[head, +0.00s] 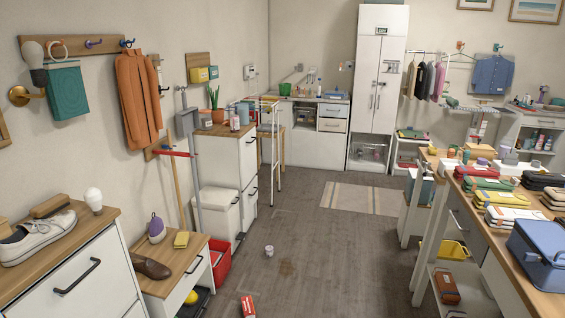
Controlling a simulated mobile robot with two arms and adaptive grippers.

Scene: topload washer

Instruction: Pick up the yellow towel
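No thing here is plainly a single yellow towel. Yellowish folded cloths (497,198) lie among the coloured folded stacks on the right-hand wooden table (503,262); whether one is the towel I cannot tell at this size. A small yellow block (181,239), like a sponge, sits on the low wooden-topped unit at the left. Neither of my grippers shows in the head view, so their state and distance from these things are hidden.
A blue box (540,254) stands at the table's near right. A red bin (220,262) stands at the left. The middle floor and striped rug (358,199) are mostly clear.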

